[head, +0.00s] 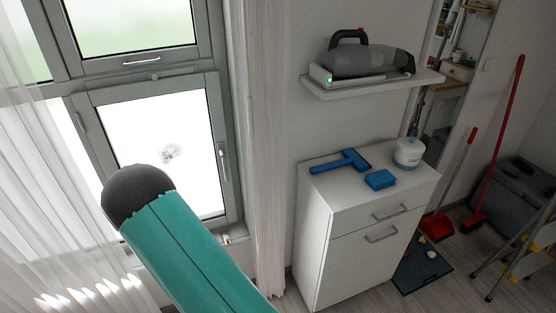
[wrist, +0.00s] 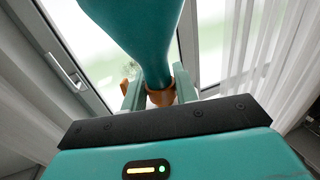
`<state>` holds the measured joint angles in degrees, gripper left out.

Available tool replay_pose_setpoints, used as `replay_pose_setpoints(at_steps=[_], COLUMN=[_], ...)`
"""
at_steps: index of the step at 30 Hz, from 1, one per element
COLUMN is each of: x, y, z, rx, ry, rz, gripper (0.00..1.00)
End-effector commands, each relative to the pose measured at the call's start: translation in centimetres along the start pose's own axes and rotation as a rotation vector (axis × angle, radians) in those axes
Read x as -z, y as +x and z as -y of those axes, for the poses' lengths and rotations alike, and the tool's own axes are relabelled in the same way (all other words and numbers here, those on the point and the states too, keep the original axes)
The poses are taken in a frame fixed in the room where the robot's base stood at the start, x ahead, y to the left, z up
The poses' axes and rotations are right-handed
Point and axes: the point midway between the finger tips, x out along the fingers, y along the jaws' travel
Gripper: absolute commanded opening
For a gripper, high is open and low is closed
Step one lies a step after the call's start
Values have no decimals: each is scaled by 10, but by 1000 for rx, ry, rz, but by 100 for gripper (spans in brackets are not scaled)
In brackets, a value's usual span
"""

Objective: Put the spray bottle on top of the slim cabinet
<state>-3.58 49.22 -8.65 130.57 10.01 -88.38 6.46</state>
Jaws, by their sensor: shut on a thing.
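My gripper (wrist: 158,92) shows in the wrist view, its two teal fingers closed around the orange-brown part of a spray bottle (wrist: 148,28). The bottle's teal body widens toward the top of that picture, so it appears upside down there. The fingers partly hide its orange end. Windows and curtains lie behind it. The slim cabinet (head: 321,250) is the white unit at centre right in the head view, with a drawer and a door. The gripper and the bottle do not show in the head view, where only my teal arm is seen at lower left.
On the cabinet top are a blue squeegee (head: 341,162), a blue sponge (head: 380,179) and a white tub (head: 408,152); its front left is bare. A wall shelf (head: 372,88) with a handheld vacuum (head: 362,62) hangs above. Red brooms and a stepladder stand right.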

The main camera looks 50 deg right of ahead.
Motion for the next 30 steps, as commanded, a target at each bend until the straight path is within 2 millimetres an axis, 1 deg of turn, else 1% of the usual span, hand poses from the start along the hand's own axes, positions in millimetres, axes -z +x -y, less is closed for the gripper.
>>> replay_pose_setpoints(at_steps=[1, 4, 5, 6, 7, 9, 11, 12, 14, 15, 17, 18, 20, 21, 23, 24, 26, 27, 30], x=[22, 56, 66, 80, 90, 113, 133, 146, 165, 177, 194, 206, 223, 233, 248, 258, 270, 277, 290], y=[6, 12, 12, 12, 11, 7, 1, -5, -15, -23, -37, -48, -65, -78, -100, -114, -136, -150, -179], z=[-22, -63, -76, -93, -106, -137, -163, -181, -207, -224, -250, -266, -290, -305, -327, -340, -358, -368, -386], rx=[-60, -179, -215, -264, -301, -388, -462, -512, -586, -634, -709, -757, -828, -876, -944, -988, -1048, -1083, -1150], ry=[4, 4, 5, 4, 5, 5, 5, 5, 5, 5, 5, 5, 6, 6, 5, 5, 5, 5, 3], rz=[-12, -13, -13, -12, -13, -12, -13, -13, -12, -12, -12, -11, -11, -12, -11, -11, -10, -9, -7], gripper=[0, 0, 0, 0, 0, 0, 0, 0, 0, 0, 0, 0, 0, 0, 0, 0, 0, 0, 0])
